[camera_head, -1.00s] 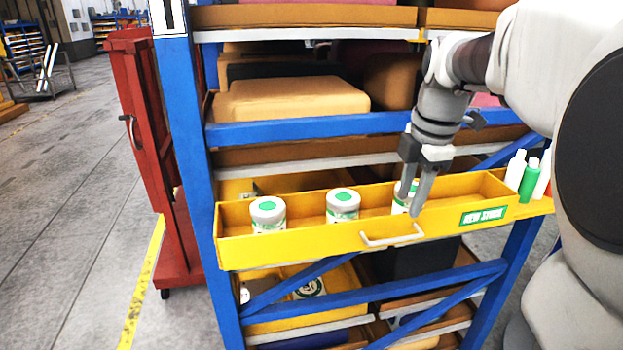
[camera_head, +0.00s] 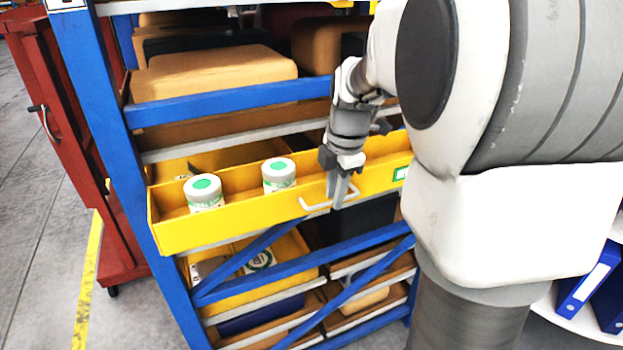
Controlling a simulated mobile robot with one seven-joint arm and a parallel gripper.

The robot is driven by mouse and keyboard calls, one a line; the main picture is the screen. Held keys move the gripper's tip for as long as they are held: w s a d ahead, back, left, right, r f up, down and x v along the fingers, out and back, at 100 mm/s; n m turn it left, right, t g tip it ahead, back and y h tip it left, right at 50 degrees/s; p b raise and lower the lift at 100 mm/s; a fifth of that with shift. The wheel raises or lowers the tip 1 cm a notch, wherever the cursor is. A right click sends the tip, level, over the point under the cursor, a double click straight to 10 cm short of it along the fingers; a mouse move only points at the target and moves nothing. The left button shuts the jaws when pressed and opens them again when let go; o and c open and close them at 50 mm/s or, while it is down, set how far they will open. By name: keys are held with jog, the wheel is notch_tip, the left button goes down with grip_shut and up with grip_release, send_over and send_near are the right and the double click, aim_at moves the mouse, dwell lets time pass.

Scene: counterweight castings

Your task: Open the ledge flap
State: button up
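The ledge flap is the yellow front panel (camera_head: 240,221) of a long yellow trough on the blue rack; it stands upright. A white bar handle (camera_head: 312,207) sticks out from its front. My gripper (camera_head: 338,203) points down at the handle's right part, its fingers in front of the panel. The fingers look close together, and whether they close on the bar is too small to tell.
A blue rack post (camera_head: 108,150) stands left of the trough, with a red cabinet (camera_head: 70,150) beyond it. Blue diagonal braces (camera_head: 245,262) and lower bins lie below. Blue binders (camera_head: 590,285) sit on a white shelf at right. My arm hides the trough's right end.

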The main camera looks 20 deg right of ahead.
grip_shut()
dwell(1.1)
